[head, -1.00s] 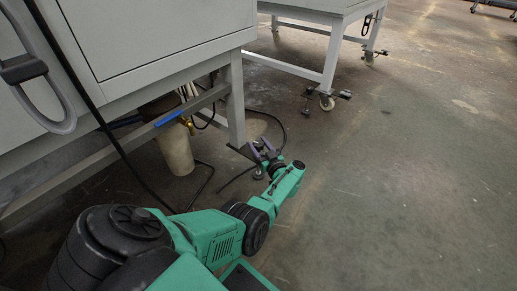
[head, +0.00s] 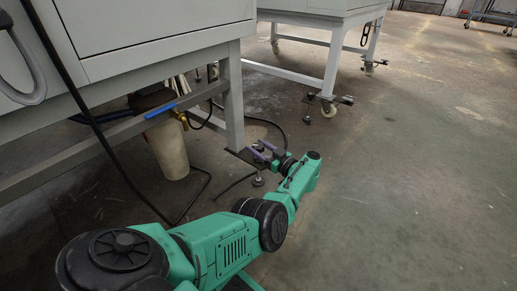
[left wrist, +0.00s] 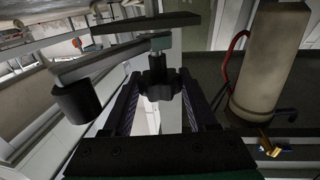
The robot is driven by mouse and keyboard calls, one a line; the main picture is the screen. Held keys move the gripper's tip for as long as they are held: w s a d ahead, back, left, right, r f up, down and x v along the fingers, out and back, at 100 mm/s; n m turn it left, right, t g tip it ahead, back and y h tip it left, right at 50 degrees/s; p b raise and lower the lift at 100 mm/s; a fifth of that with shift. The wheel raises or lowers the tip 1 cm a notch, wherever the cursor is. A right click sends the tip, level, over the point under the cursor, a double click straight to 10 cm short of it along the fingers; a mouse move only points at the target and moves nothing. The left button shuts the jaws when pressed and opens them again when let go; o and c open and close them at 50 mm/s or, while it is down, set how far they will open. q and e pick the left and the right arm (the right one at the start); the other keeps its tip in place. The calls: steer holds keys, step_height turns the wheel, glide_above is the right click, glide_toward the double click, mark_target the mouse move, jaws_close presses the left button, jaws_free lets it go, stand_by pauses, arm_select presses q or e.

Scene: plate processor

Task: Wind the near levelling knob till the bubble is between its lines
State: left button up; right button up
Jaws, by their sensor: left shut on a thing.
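The near levelling knob (left wrist: 159,84) is a dark lobed knob on a stem below a flat plate (left wrist: 147,24) in the left wrist view. My left gripper (left wrist: 160,76) is shut on it, with one finger on each side. In the head view my left gripper (head: 262,149) is low by the foot of the near bench leg (head: 233,110). The round foot pad (head: 258,181) shows on the floor just below the gripper. The knob is too small to make out there. The bubble and its lines are not in view. My right gripper is not in view.
A pale cylinder (head: 169,154) stands under the near bench, behind its lower rail. Black cables hang down and lie on the floor near the leg. A second bench stands behind on casters (head: 328,109). The floor to the right is clear.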

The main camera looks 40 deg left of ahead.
arm_select(q)
steer(key=o, duration=1.4)
steer(key=shift+c, duration=0.2)
steer(key=s+d, duration=0.1)
steer(key=d, duration=1.3)
steer(key=shift+s+d, duration=0.2)
steer(key=shift+s, duration=0.1)
